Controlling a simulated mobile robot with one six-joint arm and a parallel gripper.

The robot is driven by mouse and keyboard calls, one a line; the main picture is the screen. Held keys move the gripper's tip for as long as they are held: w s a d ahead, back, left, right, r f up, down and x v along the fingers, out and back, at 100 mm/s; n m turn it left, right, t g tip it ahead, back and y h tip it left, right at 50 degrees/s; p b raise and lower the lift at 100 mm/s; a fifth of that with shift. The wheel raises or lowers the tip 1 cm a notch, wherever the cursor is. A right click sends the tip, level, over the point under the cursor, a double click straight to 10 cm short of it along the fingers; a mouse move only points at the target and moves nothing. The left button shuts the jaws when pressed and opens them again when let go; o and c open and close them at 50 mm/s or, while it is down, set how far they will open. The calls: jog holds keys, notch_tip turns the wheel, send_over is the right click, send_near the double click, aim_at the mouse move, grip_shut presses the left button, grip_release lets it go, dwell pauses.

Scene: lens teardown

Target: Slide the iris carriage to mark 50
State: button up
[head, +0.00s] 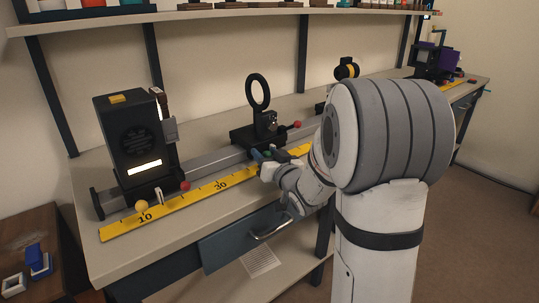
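A dark carriage with an upright black ring (258,92) sits on the grey rail (210,160); it looks like the iris carriage, though no label is readable. It has a red knob (297,124) on its right side. My gripper (262,156) is low in front of this carriage, close to its base; I cannot tell if they touch. The fingers are small and partly hidden, so their opening is unclear. A yellow scale (180,204) runs along the rail's front, with 10 and 30 readable. Mark 50 is not visible; my arm covers part of the scale.
A black lamp housing (130,140) with a lit slot stands on the rail's left. Another carriage with a yellow-banded part (347,69) stands farther right, partly behind my arm. A shelf (200,16) overhangs the bench (170,258). A blue drawer (240,238) is below.

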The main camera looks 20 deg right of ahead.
jog(key=s, duration=0.2)
jog(key=s+d, duration=0.1)
jog(key=s, duration=0.2)
jog(key=s+p, duration=0.1)
jog(key=s, duration=0.1)
jog(key=shift+s+d, duration=0.3)
jog(key=shift+r+p, duration=0.4)
jog(key=shift+p, duration=0.1)
jog(key=s+a+r+g+h+p, duration=0.1)
jog(key=s+a+r+g+p, duration=0.2)
jog(key=s+r+g+p, duration=0.4)
jog(key=s+a+r+g+h+p, duration=0.2)
jog(key=s+r+g+p, duration=0.6)
jog(key=s+p, duration=0.8)
notch_tip(320, 180, up, 3)
jog(key=shift+s+a+r, duration=0.1)
jog(key=shift+s+a, duration=0.3)
jog(key=shift+s, duration=0.6)
